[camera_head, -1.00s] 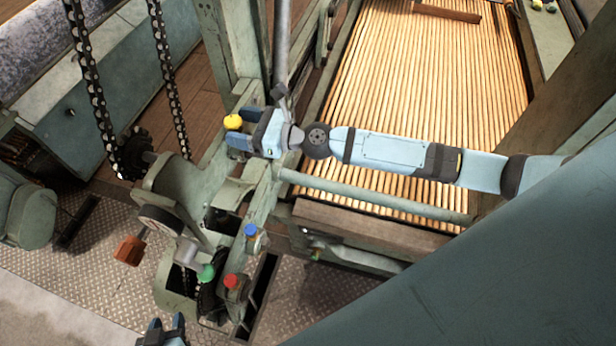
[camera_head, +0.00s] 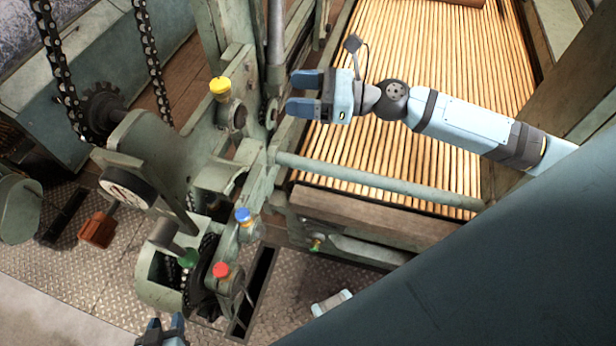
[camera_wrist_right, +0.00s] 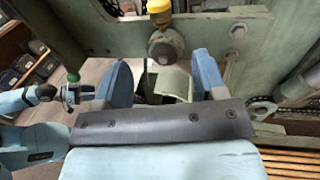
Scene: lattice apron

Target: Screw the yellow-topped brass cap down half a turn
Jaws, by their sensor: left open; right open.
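The yellow-topped brass cap (camera_head: 220,87) sits upright on a fitting of the green machine frame, left of centre in the head view. In the right wrist view the yellow cap (camera_wrist_right: 159,8) shows at the top edge, beyond and above my fingers. My right gripper (camera_head: 290,93) is open and empty, to the right of the cap and apart from it, with its fingers pointing left towards the frame. It also shows open in the right wrist view (camera_wrist_right: 162,78). My left gripper (camera_head: 165,328) is open at the bottom edge of the head view, well below the cap; only its fingers show.
Blue (camera_head: 242,216), green (camera_head: 187,259) and red (camera_head: 221,270) caps sit lower on the machine. A chain (camera_head: 151,62) hangs on the left and a gauge (camera_head: 127,187) stands below. A horizontal rail (camera_head: 375,178) and slatted bed (camera_head: 440,70) lie near my right arm.

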